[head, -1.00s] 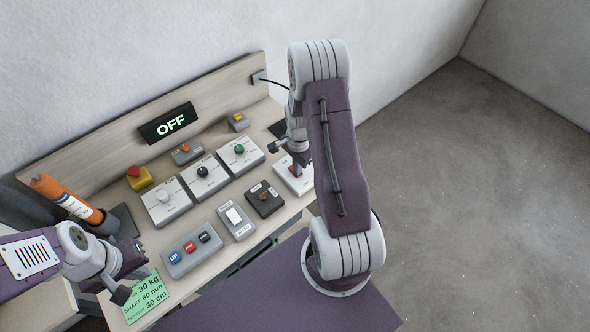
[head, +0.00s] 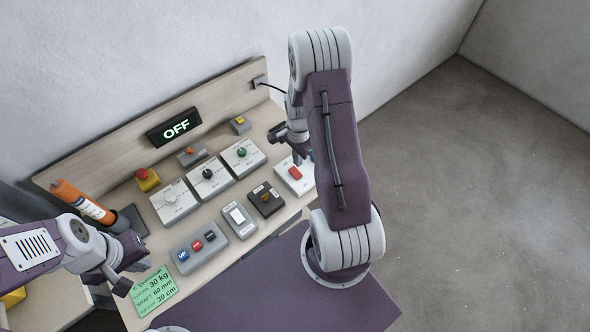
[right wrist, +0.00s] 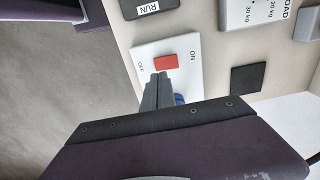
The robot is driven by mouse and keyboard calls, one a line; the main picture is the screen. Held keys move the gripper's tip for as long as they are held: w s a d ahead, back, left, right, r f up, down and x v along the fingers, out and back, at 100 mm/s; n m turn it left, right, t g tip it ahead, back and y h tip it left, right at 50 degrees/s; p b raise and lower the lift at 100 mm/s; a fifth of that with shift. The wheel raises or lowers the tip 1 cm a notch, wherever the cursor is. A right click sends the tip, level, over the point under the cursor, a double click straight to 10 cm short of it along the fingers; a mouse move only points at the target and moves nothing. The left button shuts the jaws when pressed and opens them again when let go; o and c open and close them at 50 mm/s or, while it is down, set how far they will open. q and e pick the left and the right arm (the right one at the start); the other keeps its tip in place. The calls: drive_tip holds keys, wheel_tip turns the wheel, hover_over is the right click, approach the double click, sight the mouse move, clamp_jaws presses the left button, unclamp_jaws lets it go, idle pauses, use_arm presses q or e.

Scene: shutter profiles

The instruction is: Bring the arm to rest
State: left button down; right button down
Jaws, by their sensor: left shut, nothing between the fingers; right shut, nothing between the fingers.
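My right gripper (head: 298,158) is shut and empty just above the white plate (head: 287,182) with a red rocker switch (head: 295,173). In the right wrist view, its closed fingertips (right wrist: 160,78) lie in front of the plate just below the red rocker (right wrist: 165,62), between the ON and OFF labels. A small gap seems to separate them, but I cannot tell for sure. My left gripper (head: 126,275) is shut and empty at the lower left, over the bench near the green note (head: 154,291). The display (head: 173,127) reads OFF.
The bench carries several knob boxes (head: 209,177), a red, yellow-based button (head: 147,179), a white rocker box (head: 237,219), a black box (head: 265,199) and an UP/DOWN button box (head: 199,247). Floor right of the bench is clear.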

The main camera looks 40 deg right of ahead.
drive_tip(key=shift+w+a+f, duration=0.1)
drive_tip(key=shift+f, duration=0.1)
drive_tip(key=w+a+r+n+t+b, duration=0.15)
drive_tip(key=a+r+n+b, duration=0.3)
drive_tip(key=a+b, duration=0.5)
drive_tip(key=s+a+n, duration=0.4)
drive_tip(key=s+n, duration=0.7)
drive_tip(key=n, duration=0.1)
drive_tip(key=shift+a+f, duration=0.35)
drive_tip(key=shift+a, duration=0.05)
drive_tip(key=shift+s, duration=0.2)
drive_tip(key=shift+d, duration=0.1)
